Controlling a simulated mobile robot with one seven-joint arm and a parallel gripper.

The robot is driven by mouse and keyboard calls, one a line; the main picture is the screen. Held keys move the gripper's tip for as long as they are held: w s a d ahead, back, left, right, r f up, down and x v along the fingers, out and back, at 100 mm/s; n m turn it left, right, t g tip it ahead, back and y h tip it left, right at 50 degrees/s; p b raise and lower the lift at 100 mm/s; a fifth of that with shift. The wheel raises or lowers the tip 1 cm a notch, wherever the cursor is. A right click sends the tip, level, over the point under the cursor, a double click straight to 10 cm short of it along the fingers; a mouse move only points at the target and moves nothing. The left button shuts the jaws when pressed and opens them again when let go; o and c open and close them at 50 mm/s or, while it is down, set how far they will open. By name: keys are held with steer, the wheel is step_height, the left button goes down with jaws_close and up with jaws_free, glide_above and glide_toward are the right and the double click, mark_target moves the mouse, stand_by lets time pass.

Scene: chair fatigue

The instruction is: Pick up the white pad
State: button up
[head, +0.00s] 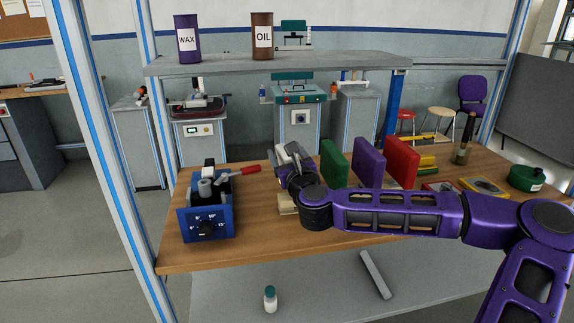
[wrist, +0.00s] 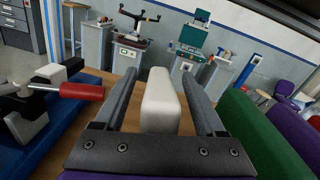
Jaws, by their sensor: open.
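The white pad (wrist: 160,103) stands upright in the wrist view, between the two grey fingers of my gripper (wrist: 161,80). The fingers are open, with a visible gap on each side of the pad. In the head view my gripper (head: 285,157) is over the workbench, left of the green pad, and the arm and wrist hide most of the white pad. A pale cream piece (head: 287,204) shows low beside my wrist; I cannot tell if it is part of the white pad.
A green pad (head: 334,163), purple pad (head: 369,162) and red pad (head: 402,162) stand upright to the right. A shelf (head: 330,63) with cans is above the bench.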

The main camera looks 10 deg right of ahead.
jaws_close()
stand_by(0.4)
steer(key=shift+r, duration=0.15)
